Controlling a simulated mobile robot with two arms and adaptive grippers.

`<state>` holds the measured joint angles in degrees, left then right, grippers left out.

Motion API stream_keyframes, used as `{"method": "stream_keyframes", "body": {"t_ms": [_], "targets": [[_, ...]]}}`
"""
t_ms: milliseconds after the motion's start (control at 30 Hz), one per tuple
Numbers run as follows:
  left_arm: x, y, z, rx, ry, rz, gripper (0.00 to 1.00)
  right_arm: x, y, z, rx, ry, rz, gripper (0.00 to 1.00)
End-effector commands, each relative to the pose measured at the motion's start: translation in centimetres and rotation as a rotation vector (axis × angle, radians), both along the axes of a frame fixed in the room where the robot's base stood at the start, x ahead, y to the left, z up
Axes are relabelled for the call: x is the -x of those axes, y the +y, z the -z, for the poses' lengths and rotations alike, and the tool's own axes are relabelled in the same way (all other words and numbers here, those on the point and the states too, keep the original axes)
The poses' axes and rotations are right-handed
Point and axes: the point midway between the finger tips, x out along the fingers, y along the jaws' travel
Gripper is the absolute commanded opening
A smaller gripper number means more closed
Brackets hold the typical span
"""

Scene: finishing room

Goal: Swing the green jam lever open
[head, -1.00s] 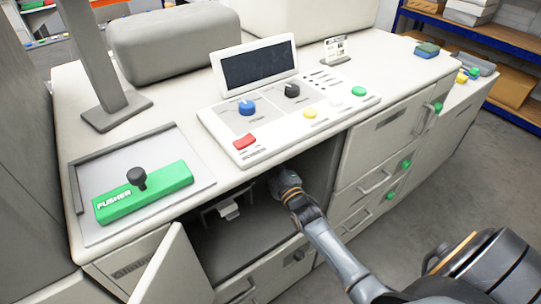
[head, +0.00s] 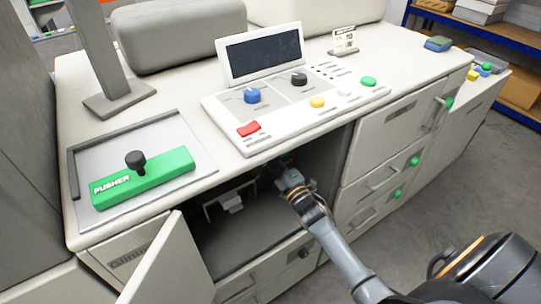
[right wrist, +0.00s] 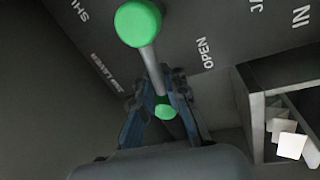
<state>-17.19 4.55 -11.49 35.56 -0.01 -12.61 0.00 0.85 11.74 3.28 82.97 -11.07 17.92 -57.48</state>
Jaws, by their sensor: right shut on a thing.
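The green jam lever shows in the right wrist view as a grey rod with a round green knob (right wrist: 138,22) at its upper end and a smaller green end (right wrist: 165,112) low between my fingers. My right gripper (right wrist: 161,100) is shut on its rod. The word OPEN is printed on the dark panel to the right of the lever. In the head view my right gripper (head: 280,172) reaches into the open compartment under the control panel, and the lever cannot be made out there. My left gripper is not in view.
The open white door (head: 160,262) stands left of the compartment. The counter edge and control panel (head: 297,107) lie just above my right arm. Drawers (head: 375,180) with green knobs are to its right. A green pusher (head: 142,178) lies on the counter at left.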

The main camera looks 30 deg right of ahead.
Motion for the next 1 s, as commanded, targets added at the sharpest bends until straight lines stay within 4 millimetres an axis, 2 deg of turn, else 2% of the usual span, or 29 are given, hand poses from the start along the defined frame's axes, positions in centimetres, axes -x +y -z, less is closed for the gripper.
{"method": "stream_keyframes", "body": {"t_ms": [33, 200, 233, 400, 767, 867, 1000], "targets": [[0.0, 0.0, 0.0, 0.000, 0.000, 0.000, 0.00, 0.0, 0.9, -0.3, 0.005, -0.011, -0.015, 0.00], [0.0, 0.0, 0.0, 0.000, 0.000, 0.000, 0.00, 0.0, 0.9, -0.3, 0.007, -0.010, -0.015, 0.00], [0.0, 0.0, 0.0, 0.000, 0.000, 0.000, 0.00, 0.0, 0.9, -0.3, 0.006, -0.010, -0.015, 0.14], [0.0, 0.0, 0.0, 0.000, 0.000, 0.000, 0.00, 0.0, 0.8, -0.2, 0.003, -0.009, -0.014, 0.48], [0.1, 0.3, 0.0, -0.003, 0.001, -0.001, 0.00, 0.3, 0.4, 0.1, 0.002, 0.000, -0.008, 0.48], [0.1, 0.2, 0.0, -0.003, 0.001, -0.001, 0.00, 1.4, 0.4, 0.4, 0.001, 0.001, -0.008, 0.48], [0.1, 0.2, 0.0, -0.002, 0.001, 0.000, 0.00, 4.1, 0.4, 1.0, 0.001, 0.003, -0.009, 0.48]]}}
